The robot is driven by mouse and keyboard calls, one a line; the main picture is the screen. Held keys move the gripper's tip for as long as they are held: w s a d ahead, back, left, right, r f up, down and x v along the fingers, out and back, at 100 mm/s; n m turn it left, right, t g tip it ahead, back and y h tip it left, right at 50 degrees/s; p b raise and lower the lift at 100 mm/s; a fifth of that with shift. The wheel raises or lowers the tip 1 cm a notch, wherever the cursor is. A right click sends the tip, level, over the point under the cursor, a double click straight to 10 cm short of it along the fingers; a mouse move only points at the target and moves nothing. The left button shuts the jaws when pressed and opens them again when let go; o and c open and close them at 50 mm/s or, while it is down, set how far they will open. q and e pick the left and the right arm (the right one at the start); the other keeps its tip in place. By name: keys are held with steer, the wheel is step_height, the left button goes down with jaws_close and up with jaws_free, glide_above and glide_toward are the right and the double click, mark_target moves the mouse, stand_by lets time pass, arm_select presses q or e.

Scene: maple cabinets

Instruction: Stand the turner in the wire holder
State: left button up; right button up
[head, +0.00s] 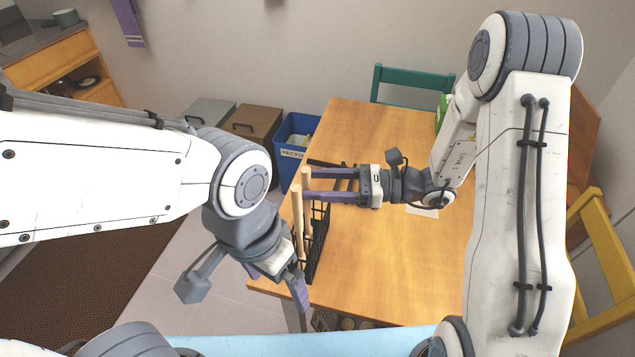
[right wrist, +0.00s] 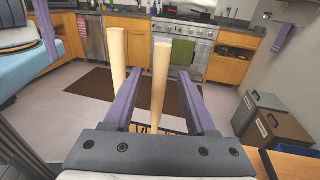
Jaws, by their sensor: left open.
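The black wire holder (head: 317,240) stands along the left edge of the wooden table. Two pale wooden handles (head: 297,220) rise upright at it; their lower ends are hard to make out. My right gripper (head: 300,182) reaches left over the holder at the handles' upper part. In the right wrist view its fingers (right wrist: 161,88) are apart, with one handle (right wrist: 160,78) between them and space on both sides. The other handle (right wrist: 117,57) stands by the left finger. I cannot tell which piece is the turner. My left gripper (head: 300,284) is open and empty, low beside the holder's near end.
A dark thin item (head: 328,163) lies behind my right gripper. The table (head: 400,270) is mostly clear to the right of the holder. A blue recycling bin (head: 292,150) and two lidded bins stand beyond it. Green and yellow chairs flank the table.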

steer(key=shift+d, duration=0.1)
steer(key=s+d+b, duration=0.1)
steer(key=d, duration=0.9)
steer(key=shift+d+r, duration=0.15)
steer(key=shift+r, duration=0.05)
steer(key=shift+s, duration=0.1)
stand_by(0.3)
steer(key=s+a+r+n+g+h+p, duration=0.1)
steer(key=s+a+n+h, duration=0.3)
steer(key=s+n+h, duration=0.4)
steer(key=s+a+r+n+g+h+p, duration=0.1)
steer(key=s+a+n+h, duration=0.3)
steer(key=n, duration=1.4)
steer(key=s+h, duration=0.4)
steer(key=s, duration=0.3)
steer(key=shift+n, duration=0.4)
